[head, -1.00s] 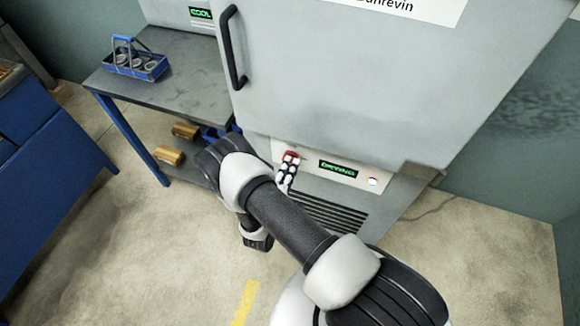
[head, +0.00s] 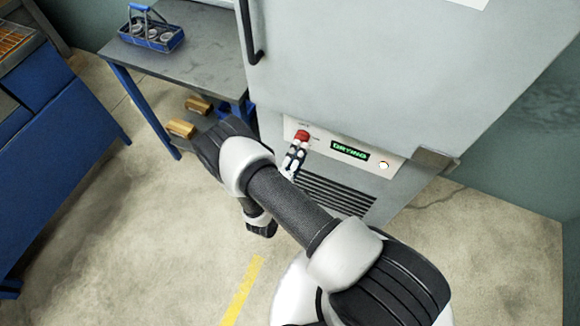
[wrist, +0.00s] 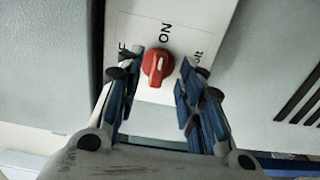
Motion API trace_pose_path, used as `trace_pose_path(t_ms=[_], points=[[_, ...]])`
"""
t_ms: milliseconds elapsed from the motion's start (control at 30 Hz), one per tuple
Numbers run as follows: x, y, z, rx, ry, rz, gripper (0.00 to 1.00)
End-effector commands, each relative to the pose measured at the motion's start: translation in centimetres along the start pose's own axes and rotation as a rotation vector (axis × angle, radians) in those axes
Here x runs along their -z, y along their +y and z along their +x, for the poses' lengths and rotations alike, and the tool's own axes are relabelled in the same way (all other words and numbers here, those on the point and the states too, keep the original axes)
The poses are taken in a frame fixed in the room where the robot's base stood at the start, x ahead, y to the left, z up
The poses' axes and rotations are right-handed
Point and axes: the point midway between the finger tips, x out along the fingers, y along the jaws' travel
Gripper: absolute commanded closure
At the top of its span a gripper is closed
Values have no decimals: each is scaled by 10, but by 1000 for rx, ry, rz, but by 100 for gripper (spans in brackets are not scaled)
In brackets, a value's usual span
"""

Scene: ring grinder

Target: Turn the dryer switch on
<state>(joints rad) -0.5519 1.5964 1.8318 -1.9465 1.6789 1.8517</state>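The dryer switch is a red rotary knob (head: 302,136) on the pale panel low on the grey dryer. In the wrist view the knob (wrist: 157,67) has its ridge about upright, pointing roughly at the "ON" label; part of another label ending in "F" is at its left. My gripper (wrist: 158,88) is open, with one blue-padded finger on each side of the knob and gaps between. In the head view my gripper (head: 296,157) is just below the knob. A green display (head: 350,151) reads "DRYING", and a small round light (head: 384,164) looks lit.
A grey table (head: 200,60) with a blue carrier (head: 150,36) stands left of the dryer (head: 400,80). A blue cabinet (head: 70,170) is at the far left. A vent grille (head: 335,194) lies below the panel. The floor in front is mostly clear.

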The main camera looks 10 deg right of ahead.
Motion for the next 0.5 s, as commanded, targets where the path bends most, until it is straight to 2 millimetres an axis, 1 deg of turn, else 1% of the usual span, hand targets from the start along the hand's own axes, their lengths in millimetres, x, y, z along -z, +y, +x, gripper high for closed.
trace_pose_path(t_ms=[33, 200, 333, 500], points=[[2, 0, -13, 1, 9, -2, 65], [2, 0, -50, 0, 8, -2, 65], [1, 0, -71, 1, 6, 0, 65], [1, 0, -86, 1, 3, 0, 65]])
